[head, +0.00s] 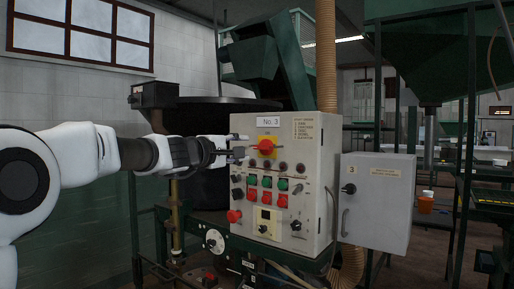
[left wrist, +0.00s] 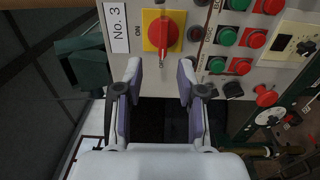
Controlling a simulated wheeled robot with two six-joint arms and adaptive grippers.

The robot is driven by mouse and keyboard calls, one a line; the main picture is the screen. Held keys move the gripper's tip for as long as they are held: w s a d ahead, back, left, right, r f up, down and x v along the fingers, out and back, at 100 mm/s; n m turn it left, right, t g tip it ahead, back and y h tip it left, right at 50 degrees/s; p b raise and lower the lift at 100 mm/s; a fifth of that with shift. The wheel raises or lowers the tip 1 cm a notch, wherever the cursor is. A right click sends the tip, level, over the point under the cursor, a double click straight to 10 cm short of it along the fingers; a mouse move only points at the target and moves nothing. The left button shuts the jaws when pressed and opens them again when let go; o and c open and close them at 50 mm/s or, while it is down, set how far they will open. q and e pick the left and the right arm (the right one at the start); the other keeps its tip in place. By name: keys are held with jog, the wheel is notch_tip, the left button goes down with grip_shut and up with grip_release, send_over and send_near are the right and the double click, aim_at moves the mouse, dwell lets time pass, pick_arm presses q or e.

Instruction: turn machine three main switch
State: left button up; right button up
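The machine three control box (head: 283,195) is a beige panel with a "No. 3" label (head: 269,122) at its top. Its main switch is a red rotary knob on a yellow plate (head: 267,146); it also shows in the left wrist view (left wrist: 164,32), with "ON" printed beside it. My left gripper (head: 238,152) is just left of the switch in the head view. In the left wrist view my left gripper (left wrist: 158,85) has its fingers spread with nothing between them, and the knob lies just beyond the fingertips. I see no contact with the knob. My right gripper is not in view.
Rows of red and green buttons (head: 267,190) and small dark knobs sit below the switch. A green machine frame (head: 262,250) stands below the box.

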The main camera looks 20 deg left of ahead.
aim_at(261, 147)
pick_arm(q)
jog(key=p+x, duration=0.1)
jog(key=x, duration=0.1)
jog(key=p+x, duration=0.1)
jog(key=x, duration=0.2)
jog(key=p+x, duration=0.2)
jog(key=shift+d+f, duration=0.1)
jog(key=shift+d, duration=0.35)
jog(key=shift+w+f, duration=0.1)
jog(key=shift+w, duration=0.05)
jog(key=shift+a+f, duration=0.1)
jog(key=shift+a, duration=0.2)
jog(key=shift+d, duration=0.1)
grip_shut()
